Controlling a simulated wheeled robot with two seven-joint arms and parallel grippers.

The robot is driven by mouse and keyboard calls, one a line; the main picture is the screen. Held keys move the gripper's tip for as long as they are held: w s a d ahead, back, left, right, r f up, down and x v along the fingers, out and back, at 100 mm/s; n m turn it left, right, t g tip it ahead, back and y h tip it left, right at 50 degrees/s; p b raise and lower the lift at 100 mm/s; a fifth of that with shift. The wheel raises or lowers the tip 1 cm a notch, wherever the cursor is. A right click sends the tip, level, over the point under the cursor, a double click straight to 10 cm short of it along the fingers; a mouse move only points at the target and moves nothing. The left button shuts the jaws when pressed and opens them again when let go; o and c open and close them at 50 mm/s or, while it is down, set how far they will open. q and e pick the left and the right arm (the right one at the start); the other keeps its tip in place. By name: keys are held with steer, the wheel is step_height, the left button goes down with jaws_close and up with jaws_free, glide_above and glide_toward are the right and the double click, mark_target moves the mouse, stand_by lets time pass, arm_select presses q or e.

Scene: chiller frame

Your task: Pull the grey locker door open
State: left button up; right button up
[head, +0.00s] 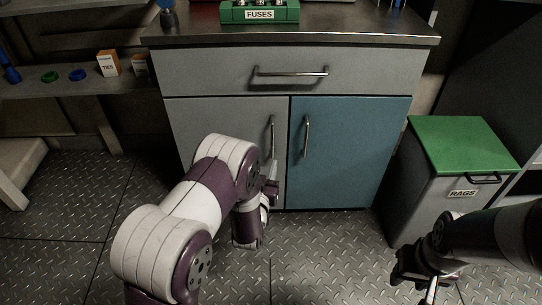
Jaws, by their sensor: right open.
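The grey locker door (222,122) is the left door of the low cabinet and looks shut. Its upright bar handle (272,132) is near its right edge, and the upper part shows clear. My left arm covers the door's lower part. My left gripper (271,184) is in front of the door, around or just below the handle's lower end. It is small and partly hidden by my arm, so I cannot tell whether it touches the handle or how its fingers stand. My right gripper (420,284) is open and empty at the lower right, away from the door.
A blue door (345,150) with its own handle is right of the grey one, below a wide drawer (290,75). A green-lidded rags bin (462,146) stands right of the cabinet. A green fuses tray (259,14) sits on top. The tread-plate floor (315,255) in front is clear.

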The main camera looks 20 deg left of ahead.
mark_target(272, 141)
arm_select(q)
steer(key=w+b, duration=0.1)
steer(key=w, duration=0.2)
steer(key=w+b, duration=0.1)
steer(key=w, duration=0.1)
steer(key=w+b, duration=0.1)
steer(key=w, duration=0.2)
steer(key=shift+w+a+f, duration=0.1)
steer(key=shift+w+a, duration=0.2)
steer(key=shift+a, duration=0.1)
steer(key=shift+w, duration=0.3)
steer(key=shift+s, duration=0.1)
jaws_close()
